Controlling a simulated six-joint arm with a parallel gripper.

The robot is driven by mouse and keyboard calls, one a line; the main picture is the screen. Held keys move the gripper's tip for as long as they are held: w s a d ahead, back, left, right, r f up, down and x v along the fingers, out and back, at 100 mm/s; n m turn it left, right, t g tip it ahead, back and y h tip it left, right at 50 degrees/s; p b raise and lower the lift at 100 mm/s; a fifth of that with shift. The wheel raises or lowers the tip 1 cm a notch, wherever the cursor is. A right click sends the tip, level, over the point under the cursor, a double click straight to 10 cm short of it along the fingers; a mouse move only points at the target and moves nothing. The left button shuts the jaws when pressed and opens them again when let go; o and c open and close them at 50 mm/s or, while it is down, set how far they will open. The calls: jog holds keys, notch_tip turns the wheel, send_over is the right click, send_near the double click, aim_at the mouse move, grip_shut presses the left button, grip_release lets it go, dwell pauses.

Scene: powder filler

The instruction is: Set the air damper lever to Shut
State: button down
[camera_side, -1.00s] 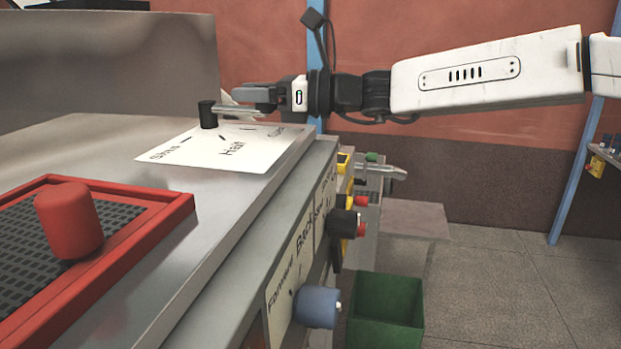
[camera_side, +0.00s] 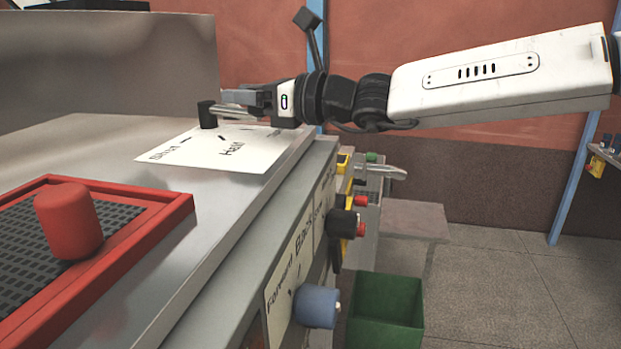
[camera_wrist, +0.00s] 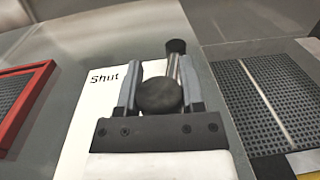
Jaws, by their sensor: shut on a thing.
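The air damper lever is a metal rod (camera_side: 232,110) on a black pivot post (camera_side: 207,115), standing on a white label plate (camera_side: 185,158). My gripper (camera_side: 250,99) is shut on the lever's dark round knob (camera_wrist: 160,97). In the wrist view the knob sits between the two fingers of my gripper (camera_wrist: 161,82), with the rod running away to the pivot. The plate reads "Shut" at its near left and "Half" in the middle in the side view. The lever points to the far side of the Half mark. The third label is hidden by my gripper.
A red-framed grate (camera_side: 120,210) with a red knob (camera_side: 69,220) lies on the near left. Below the edge are a blue knob (camera_side: 316,306), a black and red knob (camera_side: 347,224) and a green bin (camera_side: 386,310). The metal top around the plate is clear.

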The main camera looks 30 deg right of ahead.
jog(key=shift+s+a+r+m+t+h, duration=0.2)
jog(key=shift+a+m+t+h, duration=0.2)
jog(key=shift+h, duration=0.1)
jog(key=shift+c, duration=1.1)
grip_release()
jog(key=shift+f, duration=0.1)
jog(key=shift+d, duration=0.1)
jog(key=shift+v, duration=3.85)
